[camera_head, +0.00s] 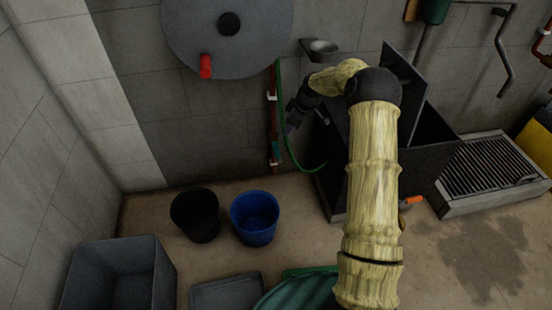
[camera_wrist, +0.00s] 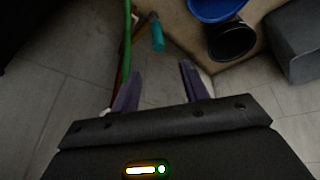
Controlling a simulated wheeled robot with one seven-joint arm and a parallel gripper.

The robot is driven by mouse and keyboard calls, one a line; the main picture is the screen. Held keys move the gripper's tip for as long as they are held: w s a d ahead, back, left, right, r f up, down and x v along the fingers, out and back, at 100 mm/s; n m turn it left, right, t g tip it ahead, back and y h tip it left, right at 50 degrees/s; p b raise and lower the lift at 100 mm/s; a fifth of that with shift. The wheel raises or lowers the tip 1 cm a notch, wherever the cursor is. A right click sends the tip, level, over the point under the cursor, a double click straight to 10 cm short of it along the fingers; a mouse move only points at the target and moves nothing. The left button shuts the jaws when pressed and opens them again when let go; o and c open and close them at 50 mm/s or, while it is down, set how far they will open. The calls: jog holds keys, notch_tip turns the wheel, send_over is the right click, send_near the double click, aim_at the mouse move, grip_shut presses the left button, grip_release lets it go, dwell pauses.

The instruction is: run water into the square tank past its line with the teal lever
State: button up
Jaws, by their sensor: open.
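The teal lever (camera_wrist: 157,35) shows in the wrist view just beyond my fingertips, beside a red pipe and a green hose. In the head view it is a small teal spot (camera_head: 274,150) low on the red wall pipe. My gripper (camera_head: 292,122) is open and empty, to the right of that pipe; its two purple fingers (camera_wrist: 158,78) point towards the lever, apart from it. A dark square tank (camera_head: 434,147) with an upright panel stands behind my arm and is partly hidden by it. Its line and water level cannot be seen.
A green hose (camera_head: 284,130) runs down the wall towards the dark tank. A black bucket (camera_head: 195,216) and a blue bucket (camera_head: 255,219) stand on the floor. A round grey tank (camera_head: 228,55) with a red handle (camera_head: 206,66) is above. A grate (camera_head: 490,172) lies right.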

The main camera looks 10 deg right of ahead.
aim_at(276, 148)
jog(key=shift+w+d+f, duration=0.15)
jog(key=shift+w+f, duration=0.15)
jog(key=b+x, duration=0.6)
jog(key=x, duration=1.1)
jog(key=shift+w+f+b, duration=0.1)
jog(key=shift+w+b, duration=0.05)
jog(key=shift+b, duration=0.25)
grip_shut()
